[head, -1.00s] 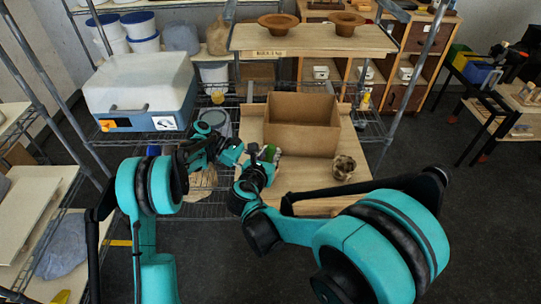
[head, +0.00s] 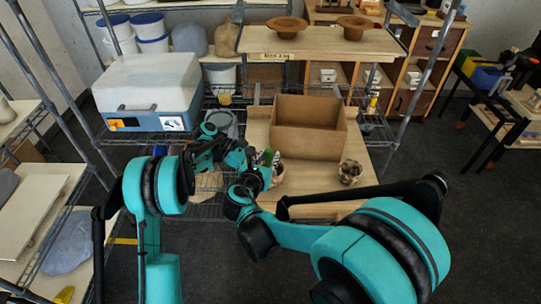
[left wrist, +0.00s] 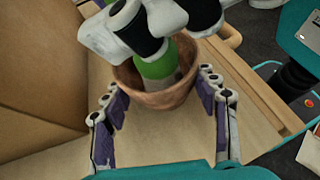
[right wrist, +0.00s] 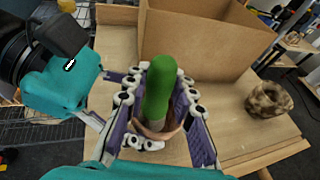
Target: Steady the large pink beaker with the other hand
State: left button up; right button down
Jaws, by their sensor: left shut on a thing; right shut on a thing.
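The pink beaker (left wrist: 150,98), brownish pink and wide-mouthed, stands upright over the wooden board; it also shows in the head view (head: 278,175). My left gripper (left wrist: 158,84) has its fingers on opposite sides of the beaker and is shut on it. A green rounded cylinder (right wrist: 158,95) with a greyish lower end stands up out of the beaker's mouth. My right gripper (right wrist: 162,76) is shut on this green cylinder from above. The cylinder's lower end is hidden inside the beaker. In the head view my wrists partly hide both grippers.
An open cardboard box (head: 308,142) stands on the board (head: 255,132) just behind. A mottled brown pot (head: 350,171) stands at the board's right. A blue and white cooler (head: 150,95) is at the left on the wire shelf. The right front of the board is clear.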

jog(key=shift+s+d, duration=0.1)
jog(key=shift+s, duration=0.35)
jog(key=shift+s+d, duration=0.15)
jog(key=shift+d, duration=0.3)
jog(key=shift+w+d, duration=0.25)
jog(key=shift+d, duration=0.45)
jog(key=shift+w+r, duration=0.15)
jog(key=shift+w, duration=0.8)
jog(key=shift+w+a+r, duration=0.1)
jog(key=shift+w+a, duration=0.05)
jog(key=shift+a, duration=0.35)
jog(key=shift+s+a, duration=0.2)
jog(key=shift+a, duration=0.4)
jog(key=shift+s+a, duration=0.25)
jog(key=shift+s, duration=0.35)
jog(key=shift+s+d, duration=0.2)
jog(key=shift+s, duration=0.2)
jog(key=shift+s+d, duration=0.15)
jog(key=shift+d, duration=0.35)
jog(key=shift+w+d+r, duration=0.1)
jog(key=shift+w+d, duration=0.15)
jog(key=shift+d, duration=0.4)
jog(key=shift+w+r, duration=0.1)
jog(key=shift+w, duration=0.85)
jog(key=shift+w+a, duration=0.15)
jog(key=shift+a, duration=0.4)
jog(key=shift+s+a, duration=0.3)
jog(key=shift+a, duration=0.35)
